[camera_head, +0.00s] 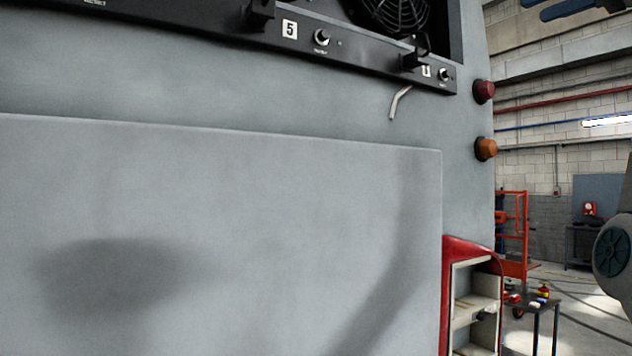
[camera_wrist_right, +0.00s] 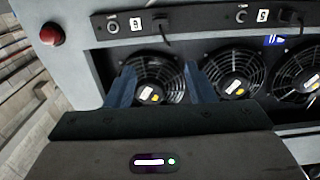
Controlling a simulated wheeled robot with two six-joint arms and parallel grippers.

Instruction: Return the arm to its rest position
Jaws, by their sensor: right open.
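My right gripper (camera_head: 560,9) shows at the top right edge of the head view, only partly in frame, with a blue finger visible. In the right wrist view my right gripper (camera_wrist_right: 160,76) has its two blue fingers apart with nothing between them. Beyond the fingers is a row of black fans (camera_wrist_right: 155,78) in the coach's rear. I cannot tell the exact gap to them. A grey link of my right arm (camera_head: 613,250) shows at the right edge of the head view. My left gripper is in neither view.
The grey coach panel (camera_head: 220,220) fills most of the head view. A black knob strip (camera_head: 225,38) runs above it. A red lamp (camera_head: 484,91) and an orange lamp (camera_head: 485,149) stick out at the coach's corner. A small table (camera_head: 540,302) stands in the workshop at right.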

